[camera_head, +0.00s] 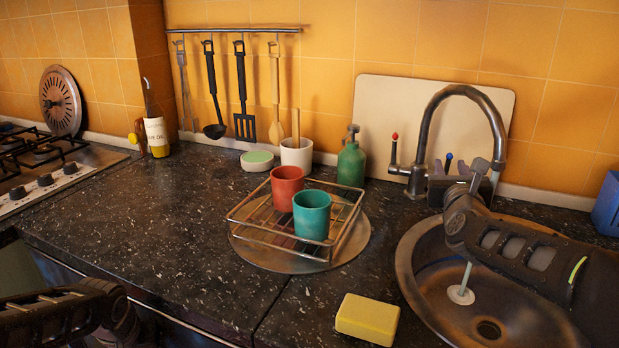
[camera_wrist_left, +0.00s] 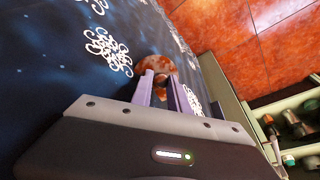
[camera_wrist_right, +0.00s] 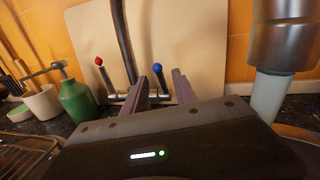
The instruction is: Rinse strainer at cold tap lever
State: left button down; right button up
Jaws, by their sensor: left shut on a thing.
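The tap (camera_head: 470,95) arches over the sink, with a red-tipped lever (camera_wrist_right: 99,61) on its left and a blue-tipped lever (camera_wrist_right: 157,67) on its right. My right gripper (camera_wrist_right: 167,72) is open, its fingertips close to the blue tip; I cannot tell whether they touch. A pale column, seemingly running water (camera_head: 466,277), drops from the spout (camera_wrist_right: 285,40) and ends in a pale disc in the sink. My left gripper (camera_wrist_left: 160,78) is shut, with a reddish-brown round thing (camera_wrist_left: 153,65) at its fingertips; I cannot tell whether it is the strainer.
A wire rack (camera_head: 250,222) holding a red cup (camera_head: 287,186) and a teal cup (camera_head: 311,215) stands left of the sink (camera_head: 412,265). A yellow sponge (camera_head: 367,319) lies in front. A green bottle (camera_head: 351,160) stands behind.

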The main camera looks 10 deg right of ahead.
aim_at(449, 163)
jog(key=shift+x, duration=1.85)
jog(key=shift+c, duration=0.5)
grip_shut()
